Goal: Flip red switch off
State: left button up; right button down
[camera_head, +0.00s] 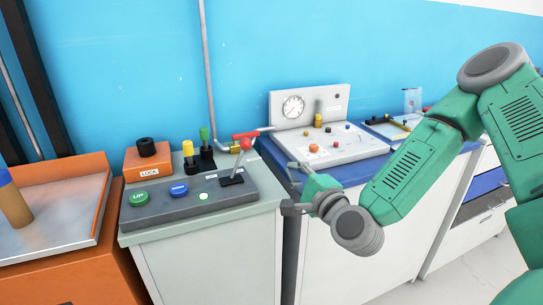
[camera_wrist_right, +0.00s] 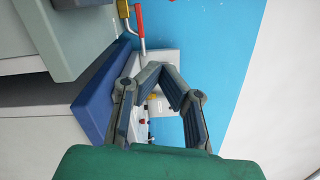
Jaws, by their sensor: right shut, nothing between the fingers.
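A lever with a red ball knob (camera_head: 246,145) rises from a black base (camera_head: 232,180) at the right end of the dark grey control panel (camera_head: 165,212). It leans slightly to the right. My right gripper (camera_head: 290,186) is to the right of this panel, in front of the blue-topped table, apart from the lever. In the right wrist view my right gripper (camera_wrist_right: 163,76) is shut with nothing held. The red-ball lever cannot be made out there. My left gripper is not in view.
A red-handled valve (camera_head: 245,134) on a pipe is behind the lever; its handle also shows in the wrist view (camera_wrist_right: 140,20). The panel has green, blue and white buttons. A white gauge board (camera_head: 345,150) stands on the blue table. An orange tray (camera_head: 85,215) is at left.

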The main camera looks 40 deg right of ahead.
aim_at(239, 159)
jog(key=w+a+r+p, duration=0.1)
jog(key=w+a, duration=0.1)
jog(key=w, duration=0.9)
jog(key=shift+a+r, duration=0.15)
jog(key=shift+r, duration=0.1)
